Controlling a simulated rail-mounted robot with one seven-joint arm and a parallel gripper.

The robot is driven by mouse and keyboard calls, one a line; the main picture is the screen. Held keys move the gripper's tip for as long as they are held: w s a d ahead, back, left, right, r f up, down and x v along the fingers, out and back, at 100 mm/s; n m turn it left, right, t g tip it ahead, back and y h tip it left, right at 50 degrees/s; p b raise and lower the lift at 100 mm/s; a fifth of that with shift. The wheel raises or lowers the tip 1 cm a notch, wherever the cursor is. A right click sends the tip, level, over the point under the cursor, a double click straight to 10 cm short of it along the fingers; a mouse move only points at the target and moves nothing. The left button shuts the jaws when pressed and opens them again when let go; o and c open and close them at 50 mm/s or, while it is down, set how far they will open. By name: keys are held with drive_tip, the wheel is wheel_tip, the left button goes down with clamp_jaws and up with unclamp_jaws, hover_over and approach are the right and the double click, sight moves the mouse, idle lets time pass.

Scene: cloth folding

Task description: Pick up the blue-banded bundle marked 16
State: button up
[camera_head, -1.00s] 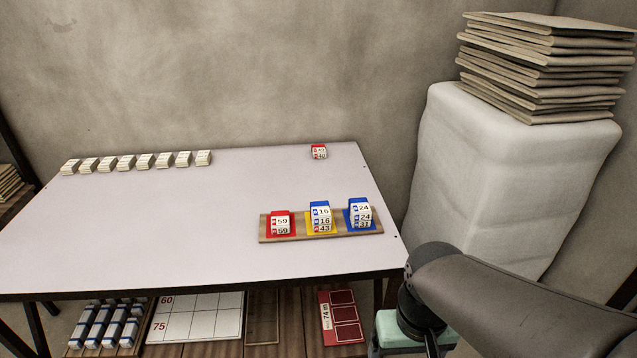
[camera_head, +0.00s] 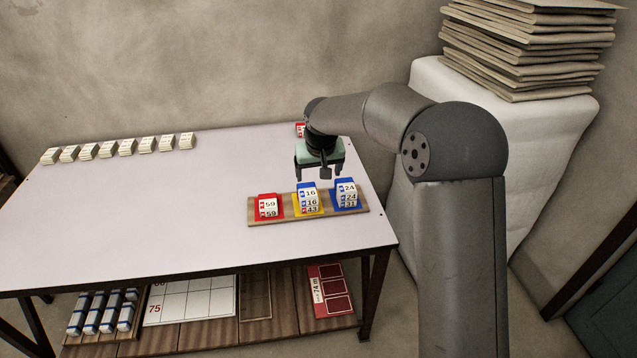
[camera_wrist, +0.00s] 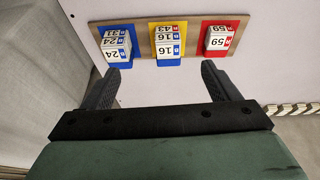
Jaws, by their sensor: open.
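The blue-banded bundle marked 16 (camera_head: 307,193) tops a stack on the yellow square (camera_head: 321,208), the middle place of a wooden board (camera_head: 283,212). Below it show a second label 16 and a label 43. In the wrist view the bundle (camera_wrist: 168,51) lies just beyond the fingertips, between them across the picture, with its blue end towards me. My gripper (camera_head: 321,174) hangs above the table behind the board, fingers down; it also shows in the wrist view (camera_wrist: 160,72). It is open and empty, apart from the bundle.
Stacks marked 59 on red (camera_head: 267,203) and 24 on blue (camera_head: 346,190) flank the middle stack closely. A red-topped bundle (camera_head: 300,129) at the back is partly hidden by my arm. Several pale bundles (camera_head: 107,150) line the back left. The table's left and middle (camera_head: 150,210) are clear.

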drive_tip(key=w+a+f, duration=0.2)
drive_tip(key=w, duration=0.2)
drive_tip(key=p, duration=0.3)
approach(309, 195)
wheel_tip(309, 195, down, 3)
drive_tip(key=shift+w+p+x, duration=0.15)
drive_tip(key=shift+p+x, duration=0.2)
drive_tip(key=shift+x, duration=1.05)
drive_tip(key=shift+w+p+x, duration=0.2)
drive_tip(key=shift+p+x, duration=0.1)
drive_tip(key=shift+x, duration=1.15)
drive_tip(key=shift+a+r, duration=0.1)
drive_tip(key=shift+r, duration=0.1)
drive_tip(key=c, duration=1.1)
